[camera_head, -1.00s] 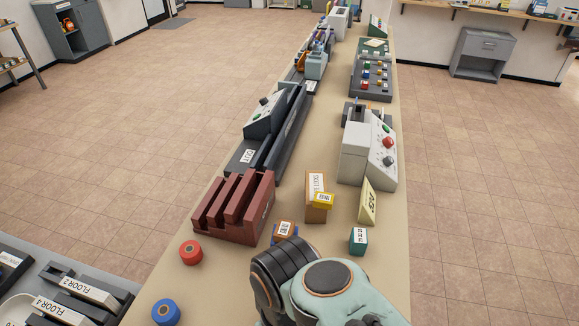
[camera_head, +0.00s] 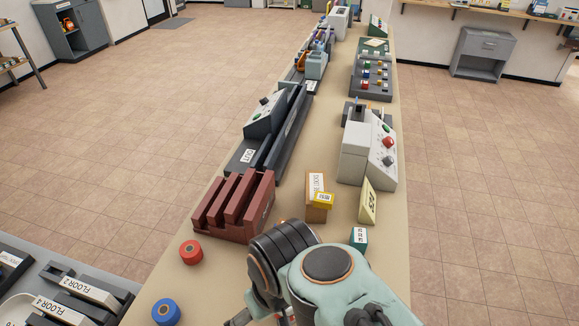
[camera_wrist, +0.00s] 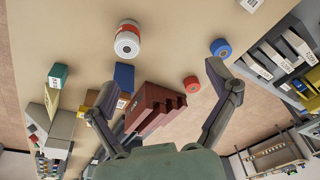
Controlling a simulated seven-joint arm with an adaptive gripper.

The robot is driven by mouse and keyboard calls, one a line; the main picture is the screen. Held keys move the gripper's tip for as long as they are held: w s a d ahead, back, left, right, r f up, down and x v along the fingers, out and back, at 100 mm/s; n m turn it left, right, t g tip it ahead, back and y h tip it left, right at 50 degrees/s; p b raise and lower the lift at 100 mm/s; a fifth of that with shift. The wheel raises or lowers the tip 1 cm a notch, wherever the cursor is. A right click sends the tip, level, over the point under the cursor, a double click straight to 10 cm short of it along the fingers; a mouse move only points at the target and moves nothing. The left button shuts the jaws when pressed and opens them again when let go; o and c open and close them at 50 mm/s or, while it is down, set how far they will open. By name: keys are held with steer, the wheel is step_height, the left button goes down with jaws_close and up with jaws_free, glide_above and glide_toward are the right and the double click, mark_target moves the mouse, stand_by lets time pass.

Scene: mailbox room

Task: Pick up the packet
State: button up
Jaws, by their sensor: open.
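My gripper (camera_wrist: 153,89) is open and empty in the wrist view, its two fingers spread wide apart. Several small boxes could be the packet; I cannot tell which. A teal box with a white label (camera_head: 359,238) stands on the counter right of my arm; it also shows in the wrist view (camera_wrist: 57,75). A blue box (camera_wrist: 124,75) stands between the finger directions, beside an orange-brown labelled box (camera_wrist: 108,97).
A dark red slotted rack (camera_head: 235,205) stands on the narrow counter (camera_head: 215,280). A red roll (camera_head: 191,252) and a blue roll (camera_head: 166,312) lie left of my arm. A white-and-red cylinder (camera_wrist: 127,40) stands near the blue box. A yellow sign (camera_head: 367,203) and grey machine (camera_head: 367,150) stand beyond.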

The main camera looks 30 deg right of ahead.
steer(key=w+d+r+m+t+h, duration=0.1)
steer(key=w+d+r+m+t, duration=0.15)
steer(key=w, duration=0.55)
steer(key=w+d+r+m+t+h, duration=0.1)
steer(key=w+d+r, duration=0.2)
steer(key=w, duration=0.5)
steer(key=m+g+h, duration=0.2)
steer(key=m+g, duration=0.1)
steer(key=m, duration=0.3)
glide_above(324, 198)
steer(key=s+a, duration=0.2)
step_height(324, 198, down, 18)
steer(key=x, duration=0.5)
steer(key=shift+w+d, duration=0.2)
steer(key=shift+w, duration=0.1)
steer(key=shift+w+d+f, duration=0.15)
steer(key=shift+f, duration=0.3)
steer(key=c, duration=1.3)
